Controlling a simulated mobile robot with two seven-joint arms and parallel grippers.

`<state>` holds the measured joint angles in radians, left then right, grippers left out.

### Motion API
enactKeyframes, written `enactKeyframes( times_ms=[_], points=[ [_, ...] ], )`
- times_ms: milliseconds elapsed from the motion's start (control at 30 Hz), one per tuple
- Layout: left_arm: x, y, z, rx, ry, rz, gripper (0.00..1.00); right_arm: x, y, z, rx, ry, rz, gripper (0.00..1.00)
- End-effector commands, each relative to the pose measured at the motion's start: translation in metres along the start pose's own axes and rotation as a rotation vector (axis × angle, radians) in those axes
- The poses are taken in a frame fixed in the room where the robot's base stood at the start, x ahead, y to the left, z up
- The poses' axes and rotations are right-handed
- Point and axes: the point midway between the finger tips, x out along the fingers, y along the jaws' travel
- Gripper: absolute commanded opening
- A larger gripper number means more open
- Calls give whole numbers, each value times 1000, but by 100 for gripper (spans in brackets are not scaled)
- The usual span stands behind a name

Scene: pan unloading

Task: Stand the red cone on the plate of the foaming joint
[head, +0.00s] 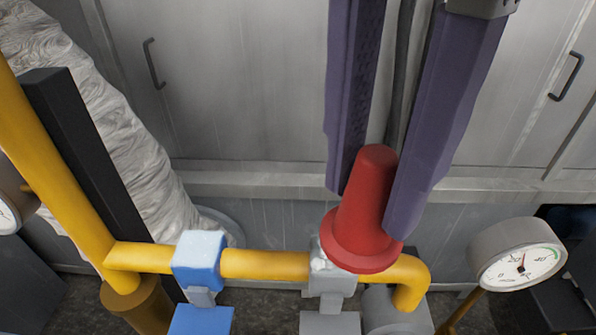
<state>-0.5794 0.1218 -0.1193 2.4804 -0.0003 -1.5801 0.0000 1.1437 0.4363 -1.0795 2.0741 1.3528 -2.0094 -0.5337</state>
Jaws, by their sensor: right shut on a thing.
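The red cone (362,235) is upright, slightly tilted, with its wide base down. My right gripper (372,208) comes in from the top, with its two purple fingers shut on the cone's sides. The cone's base overlaps the grey joint (330,281) on the yellow pipe in the picture, and I cannot tell whether it touches. White foam (320,264) shows on that joint beside the cone's base. A grey plate (330,323) sticks out below the joint, partly cut by the frame edge. My left gripper is not in view.
A blue joint (198,262) with a whitish top sits further left on the yellow pipe (264,264), with a blue plate (201,321) below. A round gauge (519,262) stands at right. Grey cabinet doors and a wrapped pipe (105,120) stand behind.

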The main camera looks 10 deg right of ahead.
Motion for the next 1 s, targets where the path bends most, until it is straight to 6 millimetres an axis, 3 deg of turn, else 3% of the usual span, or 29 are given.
enactKeyframes(
  times_ms=[167,533,1000],
  points=[
    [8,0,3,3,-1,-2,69,29,-2,-4,-54,6,-6,0],
    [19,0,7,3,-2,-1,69,131,-2,-3,-48,2,-5,0],
    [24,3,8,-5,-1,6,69,193,-1,-3,-47,1,-2,0]
  ],
)
